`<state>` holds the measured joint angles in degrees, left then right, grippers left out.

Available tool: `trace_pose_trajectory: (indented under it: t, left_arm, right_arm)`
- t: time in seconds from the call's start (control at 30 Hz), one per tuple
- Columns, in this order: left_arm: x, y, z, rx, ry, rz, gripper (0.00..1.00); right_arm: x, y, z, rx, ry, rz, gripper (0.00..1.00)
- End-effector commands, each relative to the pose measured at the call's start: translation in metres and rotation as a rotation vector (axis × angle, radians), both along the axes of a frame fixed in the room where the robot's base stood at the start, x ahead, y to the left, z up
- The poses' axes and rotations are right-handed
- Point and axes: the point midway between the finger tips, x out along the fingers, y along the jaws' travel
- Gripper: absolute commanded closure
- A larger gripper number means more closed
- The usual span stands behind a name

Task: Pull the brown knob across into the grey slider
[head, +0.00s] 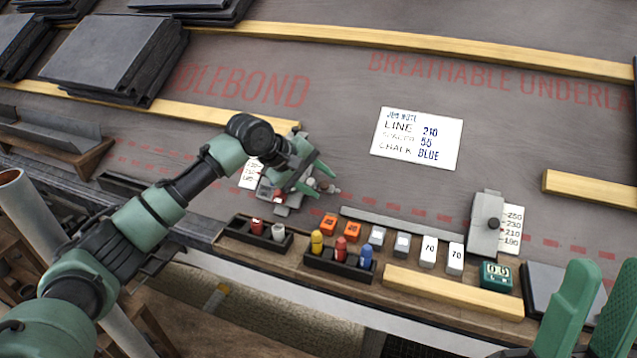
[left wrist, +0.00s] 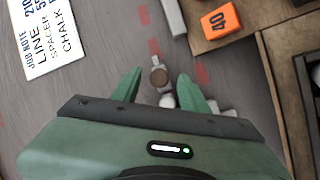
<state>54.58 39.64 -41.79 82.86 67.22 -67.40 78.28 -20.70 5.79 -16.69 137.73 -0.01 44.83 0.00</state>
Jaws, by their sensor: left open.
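The brown knob (left wrist: 159,76) shows in the left wrist view as a small round cap on a pale stem, between my left gripper's fingertips with gaps on both sides. My left gripper (head: 324,184) is open over a small grey and red device (head: 273,192), which it partly hides in the head view. Whether a finger touches the knob I cannot tell. A grey slider plate (head: 484,240) with a dark round knob stands at the right, beside a number scale (head: 511,225). My right gripper (head: 594,315) is at the bottom right, fingers apart and empty.
A long grey strip (head: 400,226) lies between the device and the slider plate. In front are a black tray of coloured pieces (head: 340,265), orange and white blocks (head: 428,251), and a wooden batten (head: 450,290). A job note (head: 417,138) lies behind on clear underlay.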

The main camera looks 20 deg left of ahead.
Motion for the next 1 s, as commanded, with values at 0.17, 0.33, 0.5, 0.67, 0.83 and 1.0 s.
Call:
trace_pose_trajectory:
  t: [0.17, 0.33, 0.5, 0.67, 0.83, 1.0]
  left_arm:
    - [0.0, -0.0001, 0.0001, 0.0, 0.0, 0.0, 0.56]
    - [0.0, -0.0001, 0.0001, 0.0, 0.0, 0.0, 0.95]
    - [-0.0001, -0.0001, 0.0, 0.0, 0.0, 0.0, 1.0]
    - [-0.0001, -0.0001, -0.0001, 0.0, 0.0, 0.0, 1.0]
    - [-0.0001, -0.0001, -0.0001, 0.0, 0.0, 0.0, 1.0]
    - [-0.0001, 0.0, -0.0002, 0.0, 0.0, 0.0, 1.0]
  right_arm:
    - [-0.0001, 0.0001, 0.0003, 0.0, -0.001, 0.0, 0.64]
    - [0.0001, 0.0, 0.0002, 0.0, 0.0, 0.0, 0.64]
    - [0.0001, 0.0, 0.0001, 0.0, 0.001, 0.0, 0.64]
    - [0.0003, 0.0, 0.0001, -0.001, 0.001, -0.001, 0.64]
    - [0.0003, 0.0, 0.0001, -0.001, 0.001, -0.001, 0.64]
    - [0.0002, 0.0, 0.0002, -0.001, 0.001, -0.001, 0.64]
